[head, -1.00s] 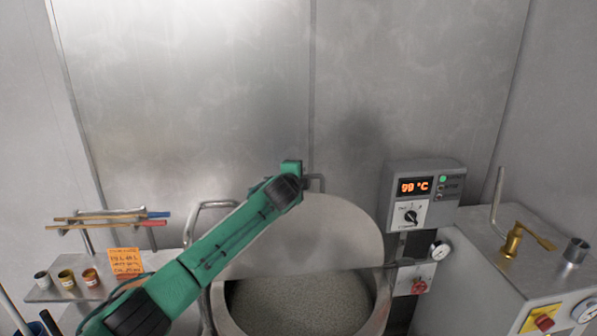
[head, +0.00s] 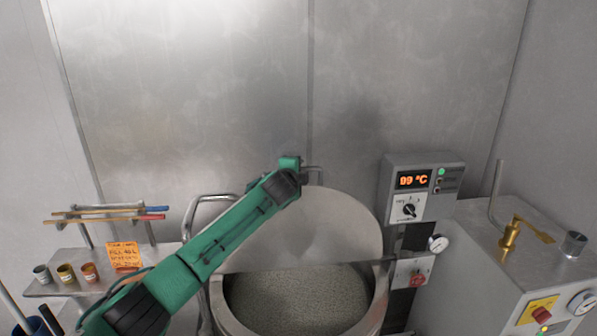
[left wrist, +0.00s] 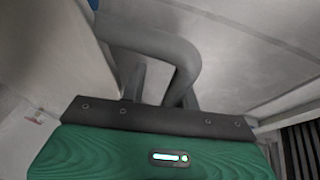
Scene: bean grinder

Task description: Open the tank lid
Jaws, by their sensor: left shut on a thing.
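The tank (head: 222,310) is a round steel vessel at the bottom centre of the head view, with grey granular contents (head: 295,298) showing inside. Its lid (head: 335,225) is a flat steel plate, raised and tilted up at the back over the opening. My left arm reaches across from the lower left to the lid's top edge. My left gripper (head: 303,172) is at the lid handle (head: 317,170), and its fingers are mostly hidden by the arm. In the left wrist view the bent grey handle bar (left wrist: 180,55) passes between my fingers, and the gripper is shut on it. My right gripper is not in view.
A grey machine (head: 480,270) is at far right. A shelf (head: 60,285) with small cups is at left. A metal wall stands behind.

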